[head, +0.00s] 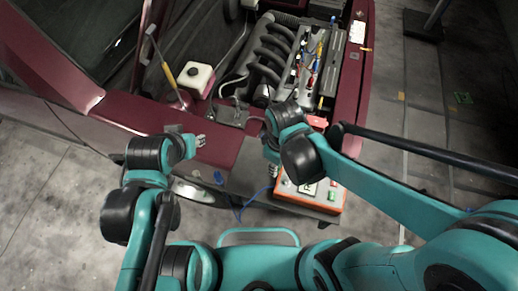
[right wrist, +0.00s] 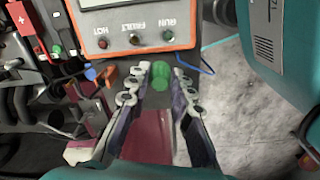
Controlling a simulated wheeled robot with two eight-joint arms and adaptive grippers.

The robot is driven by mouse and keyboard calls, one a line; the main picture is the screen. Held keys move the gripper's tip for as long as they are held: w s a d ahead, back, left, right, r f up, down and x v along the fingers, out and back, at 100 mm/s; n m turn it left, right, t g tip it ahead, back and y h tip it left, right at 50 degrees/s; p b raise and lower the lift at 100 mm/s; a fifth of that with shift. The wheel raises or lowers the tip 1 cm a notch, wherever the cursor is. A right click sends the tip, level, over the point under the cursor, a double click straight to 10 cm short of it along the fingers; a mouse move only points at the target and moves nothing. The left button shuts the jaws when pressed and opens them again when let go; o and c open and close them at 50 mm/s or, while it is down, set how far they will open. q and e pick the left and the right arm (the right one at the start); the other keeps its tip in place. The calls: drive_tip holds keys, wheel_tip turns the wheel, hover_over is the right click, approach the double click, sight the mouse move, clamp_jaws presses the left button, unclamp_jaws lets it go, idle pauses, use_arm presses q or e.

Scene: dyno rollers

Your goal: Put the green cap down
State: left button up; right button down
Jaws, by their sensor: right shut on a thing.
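The green cap (right wrist: 160,72) sits between the fingertips of my right gripper (right wrist: 160,76) in the right wrist view. The fingers are shut on it, one on each side. It is just in front of the orange-edged control box, over a dark grey surface. I cannot tell whether the cap touches that surface. In the head view my right gripper (head: 273,168) is just left of the box, and the cap is too small to make out. My left gripper (head: 199,141) is over the maroon car edge, with no object visible in it; its jaw opening is unclear.
The control box (head: 312,193) has buttons and a blue cable (head: 243,206). The open engine bay holds a white reservoir (head: 196,76), a ribbed black manifold (head: 273,52) and several coloured tools (head: 314,66). A red piece (head: 317,121) lies beyond my right arm.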

drive_tip(key=b, duration=0.3)
hover_over(257, 160)
wheel_tip(257, 160, down, 6)
drive_tip(key=shift+f, duration=0.2)
wheel_tip(257, 160, down, 3)
drive_tip(key=shift+f+b, duration=0.15)
drive_tip(key=shift+b, duration=0.25)
drive_tip(key=shift+w+f, duration=0.1)
drive_tip(key=shift+f, duration=0.25)
drive_tip(key=shift+f, duration=0.1)
drive_tip(key=c, duration=1.3)
unclamp_jaws()
drive_tip(key=shift+c, duration=0.2)
